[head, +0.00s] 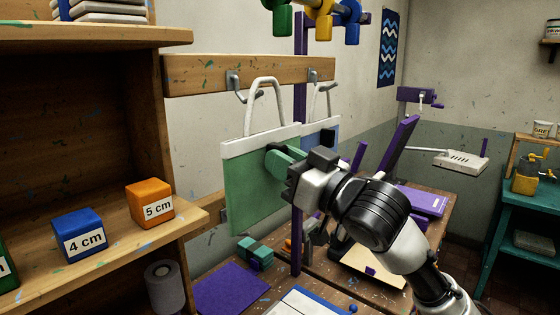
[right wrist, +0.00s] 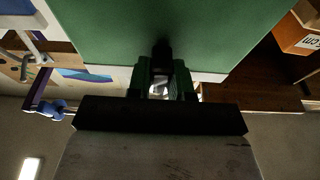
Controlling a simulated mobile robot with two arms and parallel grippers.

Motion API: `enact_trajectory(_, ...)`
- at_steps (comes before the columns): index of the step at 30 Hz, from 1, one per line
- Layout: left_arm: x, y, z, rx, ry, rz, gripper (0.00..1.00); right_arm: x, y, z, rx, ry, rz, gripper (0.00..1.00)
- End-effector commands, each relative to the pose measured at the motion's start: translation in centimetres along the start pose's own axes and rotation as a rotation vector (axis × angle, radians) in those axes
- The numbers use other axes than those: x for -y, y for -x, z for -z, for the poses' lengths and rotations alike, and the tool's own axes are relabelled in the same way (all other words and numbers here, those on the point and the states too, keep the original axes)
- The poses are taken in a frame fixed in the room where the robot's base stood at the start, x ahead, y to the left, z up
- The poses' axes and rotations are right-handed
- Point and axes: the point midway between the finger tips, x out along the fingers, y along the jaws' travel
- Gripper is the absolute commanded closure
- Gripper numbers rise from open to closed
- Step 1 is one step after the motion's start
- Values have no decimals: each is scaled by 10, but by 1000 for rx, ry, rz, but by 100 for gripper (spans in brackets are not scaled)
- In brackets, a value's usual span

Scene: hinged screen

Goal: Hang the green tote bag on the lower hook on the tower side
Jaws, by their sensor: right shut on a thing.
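The green tote bag (head: 258,190) has a white top band and a pale loop handle. It hangs upright in front of the wooden rail. My right gripper (head: 283,160), with green fingers, is shut on the bag near its upper right edge. In the right wrist view the green cloth (right wrist: 170,35) fills the top, with the green fingers (right wrist: 160,80) at its white band. The handle's top is close to the left metal hook (head: 236,86) on the rail; I cannot tell whether it is over it. A second hook (head: 315,76) is farther right. My left gripper is not in view.
A blue bag (head: 325,134) hangs behind the green one, partly hidden. A purple post (head: 299,240) stands beside them. A wooden shelf (head: 110,262) with number-labelled blocks is at left. The bench below holds a purple sheet (head: 232,290) and other items.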

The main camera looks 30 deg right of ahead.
Motion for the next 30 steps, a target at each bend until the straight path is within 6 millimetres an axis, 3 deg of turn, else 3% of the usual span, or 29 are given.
enact_trajectory(15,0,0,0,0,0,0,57,0,2,2,-1,2,-1,100)
enact_trajectory(30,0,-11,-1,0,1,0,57,-1,38,18,-2,3,-2,100)
